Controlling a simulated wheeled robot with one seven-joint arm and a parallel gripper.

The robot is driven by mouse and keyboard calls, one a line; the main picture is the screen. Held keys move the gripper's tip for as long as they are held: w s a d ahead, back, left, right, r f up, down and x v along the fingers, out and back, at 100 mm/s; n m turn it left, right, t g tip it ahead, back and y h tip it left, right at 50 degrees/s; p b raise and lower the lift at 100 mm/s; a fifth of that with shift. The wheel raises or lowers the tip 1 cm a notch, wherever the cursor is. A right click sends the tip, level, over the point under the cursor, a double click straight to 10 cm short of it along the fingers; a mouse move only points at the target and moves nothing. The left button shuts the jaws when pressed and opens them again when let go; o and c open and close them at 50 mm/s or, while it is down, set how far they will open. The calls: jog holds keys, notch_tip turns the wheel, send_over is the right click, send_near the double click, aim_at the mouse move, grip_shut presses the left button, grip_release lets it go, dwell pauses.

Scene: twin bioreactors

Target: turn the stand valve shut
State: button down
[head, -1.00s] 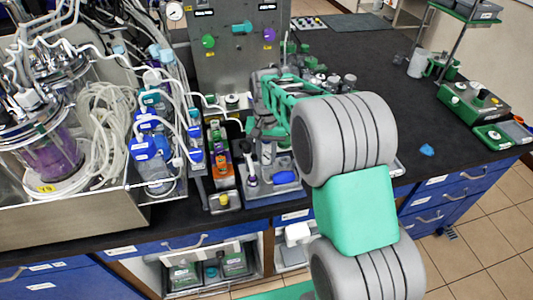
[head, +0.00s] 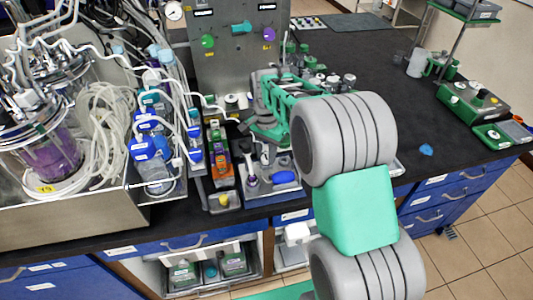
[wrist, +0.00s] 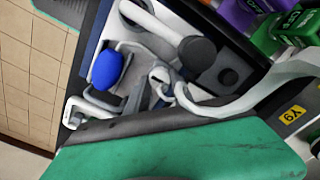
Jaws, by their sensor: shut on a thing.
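My gripper (head: 262,136) is in the head view above a small grey tray (head: 270,192) on the bench's front edge. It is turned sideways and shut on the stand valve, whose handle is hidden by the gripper. A grey stand post (head: 266,156) shows just below it. In the wrist view the green gripper body (wrist: 180,154) fills the bottom and the fingertips cannot be made out. A blue oval piece (wrist: 107,69) and a dark round knob (wrist: 197,52) lie beyond it. The blue oval piece also shows in the head view (head: 283,177).
The bioreactor (head: 45,140) with coiled white tubing (head: 105,130) stands at left. A narrow rack of coloured bottles (head: 218,150) is close on the gripper's left. A grey panel (head: 235,65) with coloured knobs rises behind.

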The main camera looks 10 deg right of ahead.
aim_at(266, 156)
jog(key=c, duration=1.1)
grip_release()
notch_tip(266, 156, up, 8)
jog(key=shift+f+b, duration=0.1)
jog(key=shift+b, duration=0.3)
